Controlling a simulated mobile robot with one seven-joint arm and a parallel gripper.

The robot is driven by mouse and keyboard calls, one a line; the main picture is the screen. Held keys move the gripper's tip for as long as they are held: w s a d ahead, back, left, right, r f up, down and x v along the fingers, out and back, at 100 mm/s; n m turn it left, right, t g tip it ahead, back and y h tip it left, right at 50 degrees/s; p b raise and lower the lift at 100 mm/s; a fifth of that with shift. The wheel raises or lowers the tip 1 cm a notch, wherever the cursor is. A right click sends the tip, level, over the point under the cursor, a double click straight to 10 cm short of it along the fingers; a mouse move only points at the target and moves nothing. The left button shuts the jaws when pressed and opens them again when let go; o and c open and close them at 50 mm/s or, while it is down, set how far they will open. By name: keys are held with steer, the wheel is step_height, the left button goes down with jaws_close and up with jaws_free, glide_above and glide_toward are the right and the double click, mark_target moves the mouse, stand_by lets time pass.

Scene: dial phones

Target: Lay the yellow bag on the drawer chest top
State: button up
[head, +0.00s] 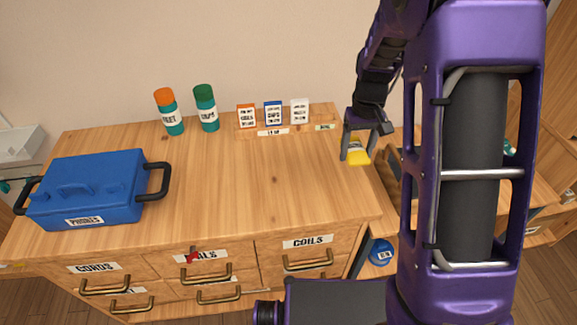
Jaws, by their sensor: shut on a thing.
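My gripper (362,146) is at the right end of the drawer chest top (230,195), near its right edge. It is shut on the yellow bag (358,154), which shows as a small yellow and pale patch between and below the fingers. Part of the bag is hidden by the fingers. I cannot tell whether the bag touches the wood. The chest top is bare light wood in its middle.
A blue case (88,188) with black handles sits on the left of the top. Two bottles (170,118) (207,112) stand at the back. Several small boxes (272,113) stand in a wooden rack at the back right. The middle and front right are clear.

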mark_target(348, 185)
step_height(348, 185, down, 10)
steer(key=shift+b, duration=0.45)
steer(key=shift+f, duration=0.1)
steer(key=shift+f, duration=0.15)
steer(key=o, duration=1.4)
steer(key=shift+c, duration=0.2)
step_height(348, 185, up, 12)
steer(key=shift+r+p, duration=0.25)
steer(key=shift+p, duration=0.35)
